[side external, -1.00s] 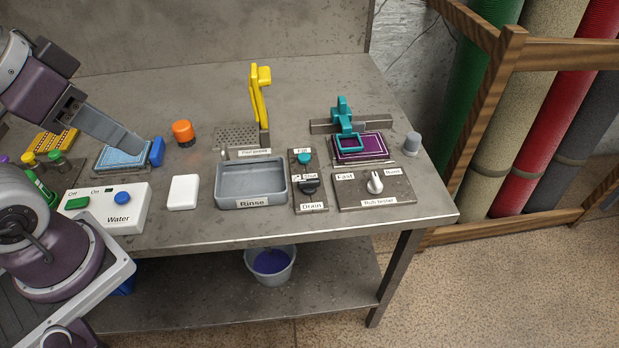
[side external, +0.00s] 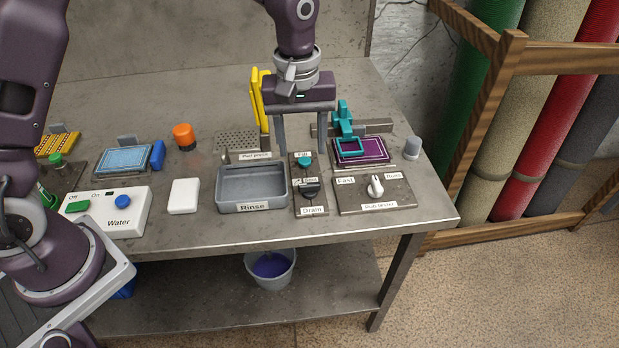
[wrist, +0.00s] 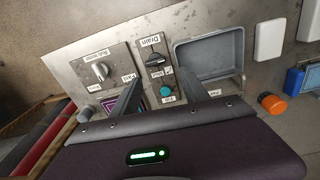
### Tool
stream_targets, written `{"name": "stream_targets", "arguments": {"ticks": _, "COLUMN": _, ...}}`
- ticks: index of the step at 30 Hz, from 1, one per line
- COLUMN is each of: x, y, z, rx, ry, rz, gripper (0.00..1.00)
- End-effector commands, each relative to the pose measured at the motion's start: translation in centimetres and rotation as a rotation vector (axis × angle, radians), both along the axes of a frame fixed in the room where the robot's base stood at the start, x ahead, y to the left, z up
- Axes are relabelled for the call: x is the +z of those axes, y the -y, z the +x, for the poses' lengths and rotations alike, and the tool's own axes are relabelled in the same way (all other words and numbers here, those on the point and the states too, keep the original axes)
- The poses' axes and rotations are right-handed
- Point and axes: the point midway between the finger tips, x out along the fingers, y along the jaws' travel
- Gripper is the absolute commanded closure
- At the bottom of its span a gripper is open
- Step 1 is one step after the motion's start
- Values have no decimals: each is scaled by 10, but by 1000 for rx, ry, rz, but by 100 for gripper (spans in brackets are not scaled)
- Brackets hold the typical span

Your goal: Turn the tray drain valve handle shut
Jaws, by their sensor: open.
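The drain valve handle (side external: 309,189) is a dark knob on a grey panel marked Drain, with a Shut label just above it. In the wrist view the handle (wrist: 154,59) lies beyond my fingertips, between them in the picture. A teal Fill knob (side external: 304,161) is on the same panel. The rinse tray (side external: 252,203) stands just left of the panel. My gripper (side external: 305,150) is open and empty above the back part of the panel, fingers pointing down, one finger on each side of the Fill knob in the picture. It touches nothing that I can see.
A rub tester panel (side external: 400,200) with a white knob is on the right. A yellow lever (side external: 257,100) stands behind the tray, and a teal clamp (side external: 344,115) is at the right. A bucket (side external: 271,268) sits on the lower shelf.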

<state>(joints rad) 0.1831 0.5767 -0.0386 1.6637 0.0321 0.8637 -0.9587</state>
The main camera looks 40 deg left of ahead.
Motion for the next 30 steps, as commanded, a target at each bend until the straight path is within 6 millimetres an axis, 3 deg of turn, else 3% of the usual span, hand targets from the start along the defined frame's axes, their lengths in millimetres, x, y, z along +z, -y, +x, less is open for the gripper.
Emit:
{"name": "stream_targets", "arguments": {"ticks": 1, "x": -16, "y": 5, "z": 5, "rx": 24, "ry": -20, "rz": 2, "gripper": 47}}
{"name": "stream_targets", "arguments": {"ticks": 3, "x": -29, "y": 9, "z": 9, "rx": 51, "ry": -34, "rz": 3, "gripper": 47}}
{"name": "stream_targets", "arguments": {"ticks": 15, "x": -96, "y": 9, "z": 10, "rx": 64, "ry": -40, "rz": 5, "gripper": 47}}
{"name": "stream_targets", "arguments": {"ticks": 25, "x": -103, "y": 10, "z": 10, "rx": 63, "ry": -39, "rz": 4, "gripper": 47}}
{"name": "stream_targets", "arguments": {"ticks": 30, "x": -103, "y": 9, "z": 10, "rx": 62, "ry": -38, "rz": 4, "gripper": 81}}
